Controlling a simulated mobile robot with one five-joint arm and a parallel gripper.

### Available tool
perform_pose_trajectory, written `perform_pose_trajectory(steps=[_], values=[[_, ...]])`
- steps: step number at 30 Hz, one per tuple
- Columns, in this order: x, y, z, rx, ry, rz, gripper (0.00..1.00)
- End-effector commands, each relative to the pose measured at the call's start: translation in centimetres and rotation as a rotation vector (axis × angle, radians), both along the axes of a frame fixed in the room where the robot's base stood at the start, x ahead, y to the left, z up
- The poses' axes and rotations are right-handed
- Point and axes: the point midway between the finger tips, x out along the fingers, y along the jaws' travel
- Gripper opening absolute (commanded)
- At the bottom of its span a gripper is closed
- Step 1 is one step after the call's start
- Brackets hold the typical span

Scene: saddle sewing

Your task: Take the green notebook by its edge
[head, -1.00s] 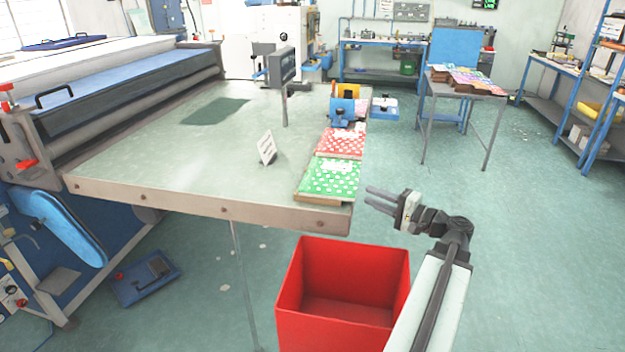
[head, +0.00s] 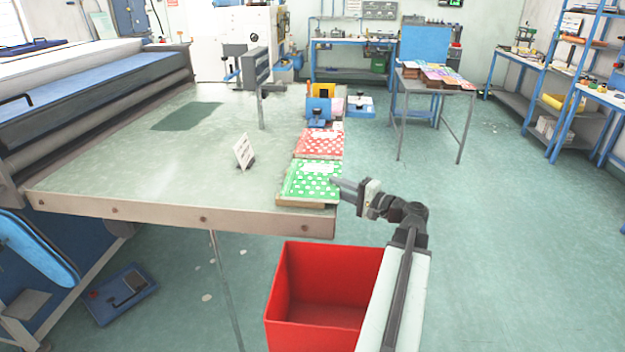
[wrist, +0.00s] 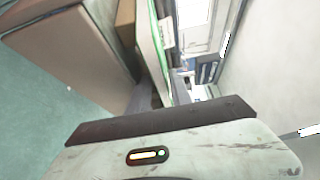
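The green notebook (head: 312,183) with white dots and a pale label lies flat at the near right corner of the long table, on a thin brown board. My gripper (head: 338,187) is at its right edge, with the fingertips at or over that edge. In the wrist view the notebook (wrist: 157,45) appears edge-on as a pale and green strip running down to the fingers. One dark finger (wrist: 142,98) shows beside the strip. The other finger is not clear, so I cannot tell whether they grip it.
A red dotted notebook (head: 320,143) lies just behind the green one. A blue holder (head: 320,108) stands farther back. A small white sign (head: 243,152) stands to the left on the table (head: 120,165). An open red bin (head: 300,330) is on the floor below.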

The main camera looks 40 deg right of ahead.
Motion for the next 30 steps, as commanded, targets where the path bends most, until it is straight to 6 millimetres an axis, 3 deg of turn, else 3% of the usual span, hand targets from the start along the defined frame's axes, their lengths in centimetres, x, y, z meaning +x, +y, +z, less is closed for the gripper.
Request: perform_pose_trajectory(steps=[9, 14, 17, 18, 30], values=[[4.7, 1.1, 0.3, 0.000, 0.000, 0.004, 0.25], [4.7, 1.1, 0.3, 0.000, 0.000, 0.002, 0.25], [4.7, 1.1, 0.3, 0.000, 0.000, 0.003, 0.03], [4.7, 1.1, 0.3, 0.000, 0.000, 0.003, 0.00], [4.7, 1.1, 0.3, 0.000, 0.000, 0.004, 0.00]])
